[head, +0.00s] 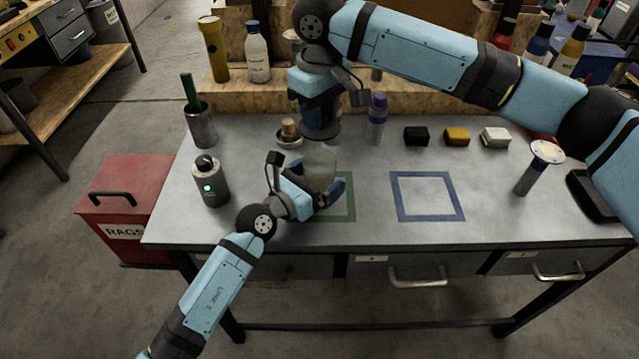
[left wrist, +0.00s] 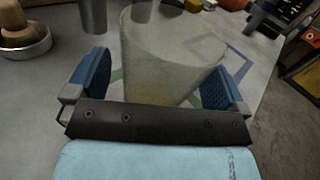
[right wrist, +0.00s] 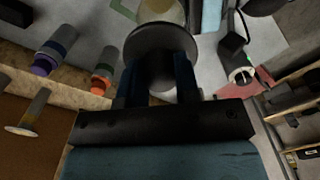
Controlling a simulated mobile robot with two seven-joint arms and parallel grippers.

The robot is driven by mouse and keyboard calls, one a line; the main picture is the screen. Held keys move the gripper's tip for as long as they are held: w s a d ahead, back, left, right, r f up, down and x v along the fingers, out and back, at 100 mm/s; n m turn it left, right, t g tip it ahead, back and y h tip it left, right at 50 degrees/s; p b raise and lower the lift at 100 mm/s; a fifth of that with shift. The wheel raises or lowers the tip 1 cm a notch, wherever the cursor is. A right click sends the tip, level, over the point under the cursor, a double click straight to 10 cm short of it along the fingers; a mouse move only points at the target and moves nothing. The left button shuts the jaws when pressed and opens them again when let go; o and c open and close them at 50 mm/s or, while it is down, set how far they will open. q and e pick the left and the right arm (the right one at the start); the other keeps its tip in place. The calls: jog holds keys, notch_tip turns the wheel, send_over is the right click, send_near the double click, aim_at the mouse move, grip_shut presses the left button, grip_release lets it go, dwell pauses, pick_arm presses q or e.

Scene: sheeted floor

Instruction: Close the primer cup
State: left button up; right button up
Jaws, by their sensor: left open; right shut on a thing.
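The primer cup (head: 320,166) is a translucent pale cup standing on the grey bench at the green square outline (head: 345,205). In the left wrist view the cup (left wrist: 165,55) is between the two blue fingers of my open left gripper (left wrist: 160,85), with some tan content low inside. My right gripper (head: 320,112) points down above the cup. It is shut on the knob of a dark round lid (head: 320,132). In the right wrist view the lid (right wrist: 160,38) partly hides the cup (right wrist: 163,10) beyond it. I cannot tell whether lid and rim touch.
A grey canister with a green light (head: 210,182) stands left of my left gripper. A small dish with a brush (head: 289,136) and a purple-capped bottle (head: 376,118) are near the cup. The blue square outline (head: 427,196) is empty. A red rags bin (head: 125,205) stands left of the bench.

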aim_at(319, 136)
pick_arm(q)
jog(key=shift+c, duration=0.2)
jog(key=c, duration=1.3)
jog(key=shift+c, duration=0.2)
pick_arm(e)
jog(key=shift+f, duration=2.5)
jog(key=shift+f, duration=0.9)
jog(key=shift+f, duration=0.6)
jog(key=o, duration=1)
notch_tip(319, 136, up, 12)
